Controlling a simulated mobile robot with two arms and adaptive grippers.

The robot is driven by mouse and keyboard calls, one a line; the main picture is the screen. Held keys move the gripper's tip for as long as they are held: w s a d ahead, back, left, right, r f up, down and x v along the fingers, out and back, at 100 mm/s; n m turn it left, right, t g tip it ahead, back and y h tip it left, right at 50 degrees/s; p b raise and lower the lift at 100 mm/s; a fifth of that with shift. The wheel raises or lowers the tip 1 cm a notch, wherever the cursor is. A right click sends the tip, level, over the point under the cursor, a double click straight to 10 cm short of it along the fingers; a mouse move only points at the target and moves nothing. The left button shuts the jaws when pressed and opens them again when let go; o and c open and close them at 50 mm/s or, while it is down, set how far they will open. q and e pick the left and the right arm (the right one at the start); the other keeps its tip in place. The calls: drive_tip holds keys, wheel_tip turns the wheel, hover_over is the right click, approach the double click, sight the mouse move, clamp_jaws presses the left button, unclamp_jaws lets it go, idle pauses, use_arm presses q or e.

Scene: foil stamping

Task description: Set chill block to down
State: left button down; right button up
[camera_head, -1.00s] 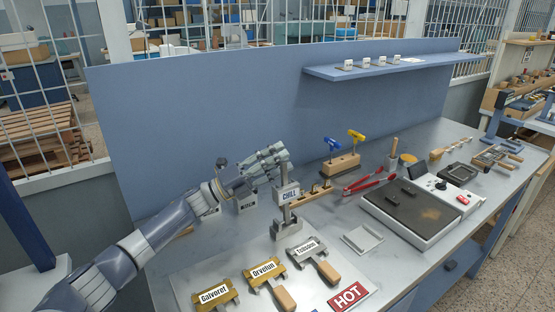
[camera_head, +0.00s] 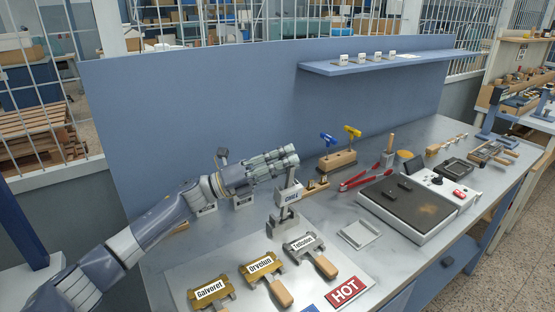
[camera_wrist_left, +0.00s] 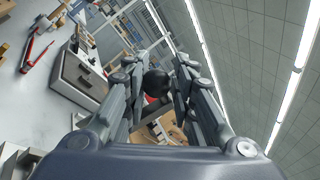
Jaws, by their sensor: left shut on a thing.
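The chill block (camera_head: 289,196) is a grey metal piece labelled CHILL, tilted on a small grey stand on the bench. My left gripper (camera_head: 292,158) is just above it, reaching in from the left with its fingers level. In the left wrist view, a black ball knob (camera_wrist_left: 156,83) sits between the fingers of my left gripper (camera_wrist_left: 158,75), which are shut on it. In the head view the fingers hide the knob. My right gripper is not in view.
Three labelled stamps with wooden handles, such as Orvelun (camera_head: 262,266), lie in front, near a red HOT sign (camera_head: 344,290). Red pliers (camera_head: 358,180) and a hot plate (camera_head: 408,205) are to the right. A blue panel (camera_head: 200,110) stands behind.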

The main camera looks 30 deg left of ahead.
use_arm(q)
drive_tip(key=s+d+f+m+g+y+b, duration=0.1)
drive_tip(key=s+d+f+m, duration=0.1)
drive_tip(key=d+f+m, duration=0.2)
drive_tip(key=s+d+f+m+g+y+b, duration=0.1)
drive_tip(key=s+d+f+m+g+b, duration=0.1)
drive_tip(key=s+d+f+m, duration=0.1)
drive_tip(key=s+d+f+m+g+y+b, duration=0.1)
drive_tip(key=s+d+f+m+y, duration=0.1)
drive_tip(key=d+f+m, duration=0.3)
drive_tip(key=shift+s+d+f+m+b, duration=0.2)
drive_tip(key=shift+s+d+m, duration=0.05)
drive_tip(key=shift+d+m, duration=0.25)
drive_tip(key=shift+s+d+f+m+b, duration=0.15)
drive_tip(key=shift+s+d+m, duration=0.1)
drive_tip(key=shift+d+m, duration=0.25)
drive_tip(key=shift+s+d+f+b, duration=0.15)
drive_tip(key=shift+f+b, duration=0.3)
drive_tip(key=shift+f, duration=0.5)
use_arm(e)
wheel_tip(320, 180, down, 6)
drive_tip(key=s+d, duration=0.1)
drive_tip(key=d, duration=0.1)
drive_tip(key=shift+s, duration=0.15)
use_arm(q)
drive_tip(key=c, duration=1.5)
unclamp_jaws()
drive_tip(key=shift+o, duration=0.5)
drive_tip(key=shift+f, duration=0.15)
